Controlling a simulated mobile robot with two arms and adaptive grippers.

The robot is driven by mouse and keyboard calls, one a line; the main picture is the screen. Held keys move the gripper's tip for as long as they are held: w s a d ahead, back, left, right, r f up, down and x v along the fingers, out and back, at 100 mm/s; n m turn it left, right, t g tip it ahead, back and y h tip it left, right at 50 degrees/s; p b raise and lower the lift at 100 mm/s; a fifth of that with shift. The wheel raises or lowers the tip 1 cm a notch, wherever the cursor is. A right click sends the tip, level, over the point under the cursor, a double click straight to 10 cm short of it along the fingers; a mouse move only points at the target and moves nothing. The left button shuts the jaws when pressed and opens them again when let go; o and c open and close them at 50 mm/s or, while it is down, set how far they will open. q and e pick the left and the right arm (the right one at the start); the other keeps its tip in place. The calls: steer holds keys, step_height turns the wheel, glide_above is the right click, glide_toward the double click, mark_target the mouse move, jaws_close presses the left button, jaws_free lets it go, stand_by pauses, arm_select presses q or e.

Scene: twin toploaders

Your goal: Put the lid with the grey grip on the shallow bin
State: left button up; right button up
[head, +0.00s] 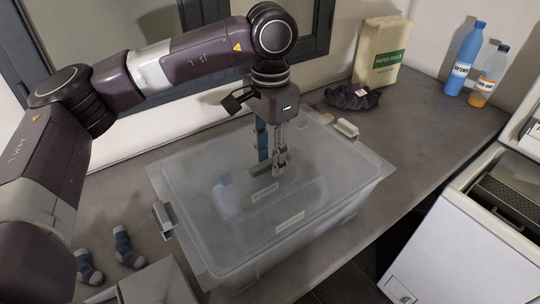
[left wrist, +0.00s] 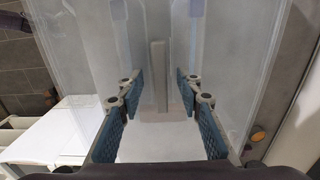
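A large translucent bin (head: 330,215) stands on the grey counter, with a label on its front wall. A clear, frosted lid (head: 340,165) lies over its top; I cannot tell whether it is fully seated. My left gripper (head: 275,165) points down at the middle of the lid. In the left wrist view, the lid's upright grey grip (left wrist: 158,75) stands between the two fingers of the left gripper (left wrist: 159,98). The fingers are apart, with a gap visible on both sides of the grip. A bluish shape and another label show blurred through the lid. My right gripper is not in view.
Light handles (head: 163,217) stick out at the bin's sides. Behind are a dark crumpled cloth (head: 352,97), a paper sack (head: 380,55), a blue bottle (head: 464,60) and an orange one (head: 489,75). Socks (head: 125,245) lie at left. A white machine (head: 450,245) is at right.

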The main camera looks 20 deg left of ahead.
mark_target(270, 161)
arm_select(q)
steer(key=shift+r, duration=0.1)
step_height(270, 161, up, 12)
stand_by(0.6)
stand_by(0.4)
